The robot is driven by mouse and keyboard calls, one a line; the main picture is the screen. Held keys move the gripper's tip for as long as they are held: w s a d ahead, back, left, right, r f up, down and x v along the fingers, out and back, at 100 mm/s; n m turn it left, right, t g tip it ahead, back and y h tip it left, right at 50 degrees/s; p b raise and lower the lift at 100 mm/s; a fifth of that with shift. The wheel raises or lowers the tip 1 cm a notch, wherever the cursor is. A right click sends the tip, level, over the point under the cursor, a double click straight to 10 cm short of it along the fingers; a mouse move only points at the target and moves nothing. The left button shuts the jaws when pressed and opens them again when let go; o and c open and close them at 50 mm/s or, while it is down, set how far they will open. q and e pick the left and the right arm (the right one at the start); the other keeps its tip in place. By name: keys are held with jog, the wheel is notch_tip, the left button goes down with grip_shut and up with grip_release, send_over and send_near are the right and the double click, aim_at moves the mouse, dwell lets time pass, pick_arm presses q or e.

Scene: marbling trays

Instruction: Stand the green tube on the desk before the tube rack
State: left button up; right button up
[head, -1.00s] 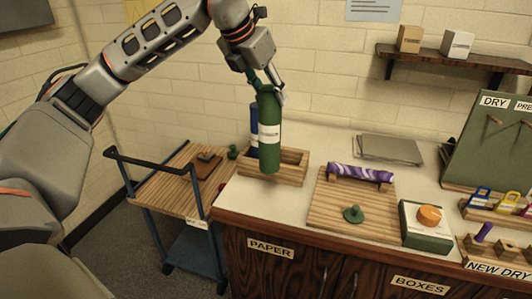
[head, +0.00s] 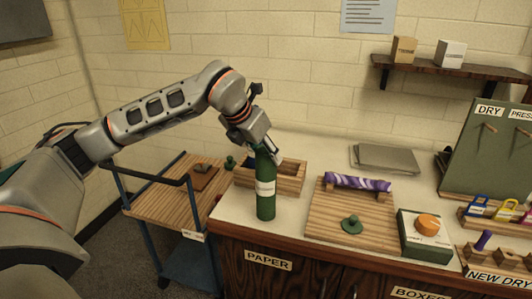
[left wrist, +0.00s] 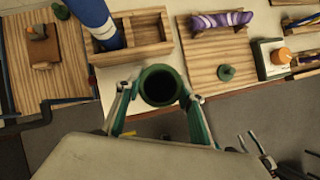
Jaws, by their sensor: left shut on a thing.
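The green tube (head: 265,204), with a white label band, is upright in the head view, in front of the tube rack. My left gripper (head: 262,151) is shut on its upper end. The left wrist view shows the tube's round open top (left wrist: 160,86) between the fingers. The tube's foot appears over the desk strip near the front edge; I cannot tell whether it touches. The wooden tube rack (head: 287,188) stands just behind it. A blue tube (left wrist: 92,18) is in the rack's left compartment and mostly hidden in the head view.
A wooden board (head: 322,227) with a purple roll (head: 357,182) and a green knobbed piece (head: 351,225) lies to the right. A trolley (head: 150,206) stands left of the desk. Dark prongs (left wrist: 262,150) in the left wrist view may be my right gripper.

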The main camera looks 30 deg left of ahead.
pick_arm(q)
jog(key=shift+r, duration=0.1)
jog(key=o, duration=1.5)
jog(key=shift+f, duration=0.2)
jog(key=shift+r, duration=0.15)
